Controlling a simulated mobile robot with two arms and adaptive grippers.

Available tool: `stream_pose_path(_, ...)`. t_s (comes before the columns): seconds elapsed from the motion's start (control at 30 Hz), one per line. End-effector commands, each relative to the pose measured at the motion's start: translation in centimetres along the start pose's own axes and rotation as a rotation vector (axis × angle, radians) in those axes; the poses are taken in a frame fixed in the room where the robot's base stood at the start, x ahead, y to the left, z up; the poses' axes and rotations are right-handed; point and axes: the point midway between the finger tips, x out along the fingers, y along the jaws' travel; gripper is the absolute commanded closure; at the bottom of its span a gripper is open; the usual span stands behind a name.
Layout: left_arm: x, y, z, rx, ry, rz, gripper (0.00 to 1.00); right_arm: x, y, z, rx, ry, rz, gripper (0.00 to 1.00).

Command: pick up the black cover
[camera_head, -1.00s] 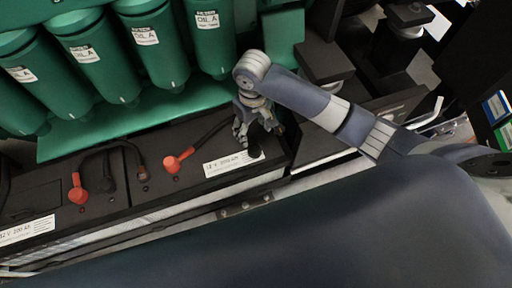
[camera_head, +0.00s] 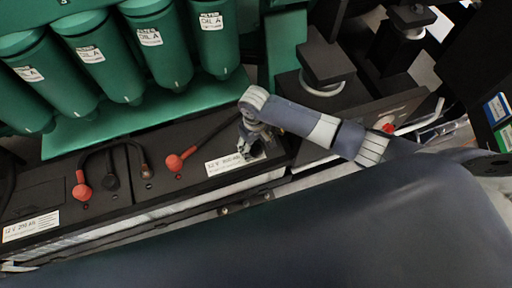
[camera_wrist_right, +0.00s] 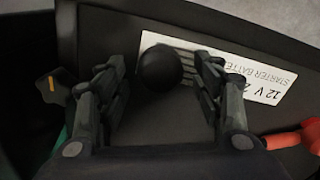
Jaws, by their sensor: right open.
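The black cover (camera_wrist_right: 160,67) is a round dark cap on top of the battery, beside its white label (camera_wrist_right: 225,72), in the right wrist view. My right gripper (camera_wrist_right: 161,62) is open, with one finger on each side of the cover. I cannot tell whether the fingers touch it. In the head view my right gripper (camera_head: 251,148) is over the right end of the battery (camera_head: 215,140), at the label's right end, and mostly hides the cover. My left gripper is not in view.
Red terminal caps (camera_head: 174,163) with dark cables stand on the batteries to the left. A row of green oil filters (camera_head: 158,45) hangs behind. Black mounts and blocks (camera_head: 325,60) crowd the right. A red cap also shows in the right wrist view (camera_wrist_right: 305,138).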

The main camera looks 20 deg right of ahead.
Motion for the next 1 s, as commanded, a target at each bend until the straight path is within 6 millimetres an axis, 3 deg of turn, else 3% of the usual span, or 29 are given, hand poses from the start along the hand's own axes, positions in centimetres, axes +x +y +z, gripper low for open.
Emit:
stream_pose_path(0.17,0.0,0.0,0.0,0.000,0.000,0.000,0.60,0.0,0.0,0.0,0.000,0.001,-0.001,0.39)
stream_pose_path(0.33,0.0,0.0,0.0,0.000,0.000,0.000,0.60,0.0,0.0,0.0,0.000,0.001,-0.001,0.75)
stream_pose_path(0.37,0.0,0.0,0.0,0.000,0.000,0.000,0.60,0.0,0.0,0.0,0.000,0.000,-0.001,0.79)
stream_pose_path(0.77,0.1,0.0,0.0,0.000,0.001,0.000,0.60,-0.1,0.0,0.0,0.000,0.000,-0.001,0.79)
stream_pose_path(1.0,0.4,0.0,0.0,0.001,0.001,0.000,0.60,-1.8,-0.1,-0.1,0.000,0.004,-0.002,0.79)
